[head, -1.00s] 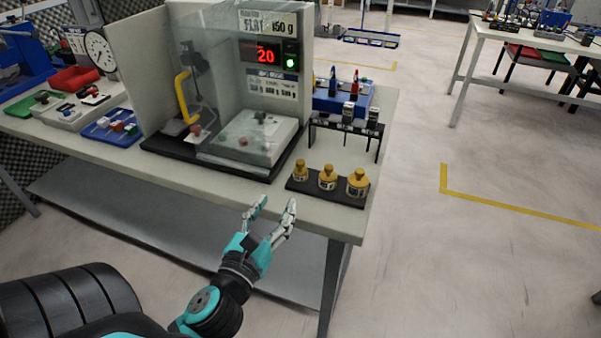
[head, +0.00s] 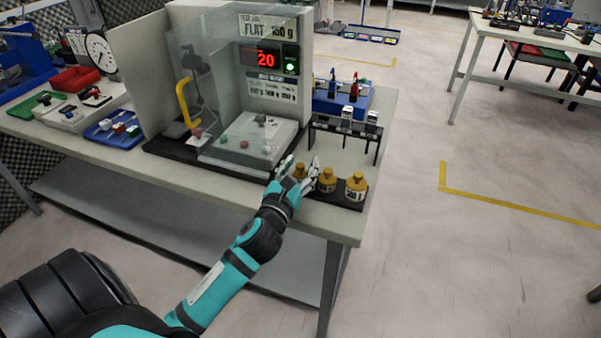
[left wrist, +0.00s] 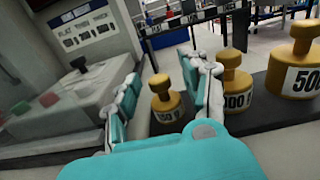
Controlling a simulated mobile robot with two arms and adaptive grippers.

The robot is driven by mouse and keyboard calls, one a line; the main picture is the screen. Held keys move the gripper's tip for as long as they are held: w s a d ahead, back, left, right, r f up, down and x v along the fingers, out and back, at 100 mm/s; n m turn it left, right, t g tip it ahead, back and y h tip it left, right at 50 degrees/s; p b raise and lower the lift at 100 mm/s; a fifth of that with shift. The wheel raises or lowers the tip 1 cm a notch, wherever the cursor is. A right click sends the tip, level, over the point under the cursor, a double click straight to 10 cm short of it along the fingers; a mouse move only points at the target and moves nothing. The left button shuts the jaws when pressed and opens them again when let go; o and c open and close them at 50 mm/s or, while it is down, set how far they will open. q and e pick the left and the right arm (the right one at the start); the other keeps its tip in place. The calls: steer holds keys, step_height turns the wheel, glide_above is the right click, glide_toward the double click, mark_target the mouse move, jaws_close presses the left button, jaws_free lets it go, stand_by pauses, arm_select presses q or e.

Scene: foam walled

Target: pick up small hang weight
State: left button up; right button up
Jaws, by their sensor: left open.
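Several brass hang weights stand in a row on a black tray (head: 343,201) at the table's front right corner. The small hang weight (head: 299,171) is leftmost, partly hidden by my gripper; it also shows in the left wrist view (left wrist: 165,103). The middle weight (head: 327,181) and the largest weight (head: 356,187) stand to its right. My left gripper (head: 300,165) is open at the small weight. In the left wrist view the small weight stands upright between and beyond the spread fingers (left wrist: 160,95), nearer the right one. My right gripper is not in view.
A clear-fronted machine (head: 225,90) with a yellow handle and a red "20" display stands left of the weights. A black rack (head: 345,130) stands behind them, with a blue box (head: 343,100) further back. Floor to the right is clear.

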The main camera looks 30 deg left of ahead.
arm_select(q)
jaws_close()
stand_by(0.3)
stand_by(0.3)
